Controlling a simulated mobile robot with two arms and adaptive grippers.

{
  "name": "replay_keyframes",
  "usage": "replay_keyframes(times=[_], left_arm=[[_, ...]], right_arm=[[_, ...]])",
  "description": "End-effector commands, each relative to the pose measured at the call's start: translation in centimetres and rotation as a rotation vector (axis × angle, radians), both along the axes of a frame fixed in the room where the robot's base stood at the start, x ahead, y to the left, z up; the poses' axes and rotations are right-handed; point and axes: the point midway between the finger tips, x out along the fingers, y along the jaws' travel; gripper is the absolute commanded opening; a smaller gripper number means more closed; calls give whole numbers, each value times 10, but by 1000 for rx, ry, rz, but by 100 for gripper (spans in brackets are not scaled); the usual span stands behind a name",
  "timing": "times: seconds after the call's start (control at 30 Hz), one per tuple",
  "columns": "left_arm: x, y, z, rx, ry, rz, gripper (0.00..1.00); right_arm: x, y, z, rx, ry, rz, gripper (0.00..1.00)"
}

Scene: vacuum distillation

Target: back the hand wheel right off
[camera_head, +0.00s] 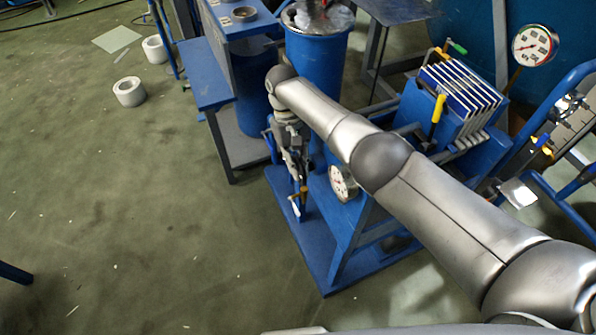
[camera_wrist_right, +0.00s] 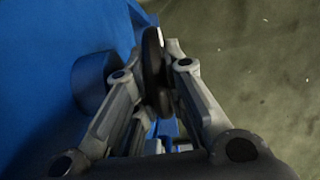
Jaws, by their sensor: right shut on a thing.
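The hand wheel (camera_wrist_right: 152,68) shows in the right wrist view as a dark disc seen nearly edge-on, between the two fingers of my right gripper (camera_wrist_right: 158,88). The fingers are closed on it from both sides. In the head view my right gripper (camera_head: 297,180) points down beside the blue stand; the wheel cannot be made out there. Part of the wheel and its stem are hidden by the fingers. My left gripper is not in view.
A blue stand (camera_head: 318,262) carries a round gauge (camera_head: 343,183) close to my right gripper. A blue bench (camera_head: 208,80) and a blue barrel (camera_head: 316,60) stand behind. A plate stack (camera_head: 460,88) and a larger gauge (camera_head: 535,46) are right. The floor at left is mostly clear.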

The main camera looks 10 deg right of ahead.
Motion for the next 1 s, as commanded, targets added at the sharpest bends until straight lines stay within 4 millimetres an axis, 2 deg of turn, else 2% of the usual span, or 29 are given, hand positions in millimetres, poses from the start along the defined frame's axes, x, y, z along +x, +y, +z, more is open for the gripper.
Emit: replay_keyframes(times=[0.07, 0.4, 0.43, 0.6, 0.87, 1.0], left_arm=[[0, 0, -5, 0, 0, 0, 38], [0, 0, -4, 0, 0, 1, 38], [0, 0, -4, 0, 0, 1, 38], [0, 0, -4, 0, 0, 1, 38], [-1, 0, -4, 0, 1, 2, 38], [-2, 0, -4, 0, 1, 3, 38]], right_arm=[[2, 0, 0, -3, -1, -2, 0], [1, 0, 2, -4, 4, 0, 0], [1, 0, 2, -3, 4, 1, 15], [1, 0, 1, -3, 6, 0, 34], [0, 0, 1, -2, 9, 1, 34], [3, 1, 9, -2, 8, 1, 34]])
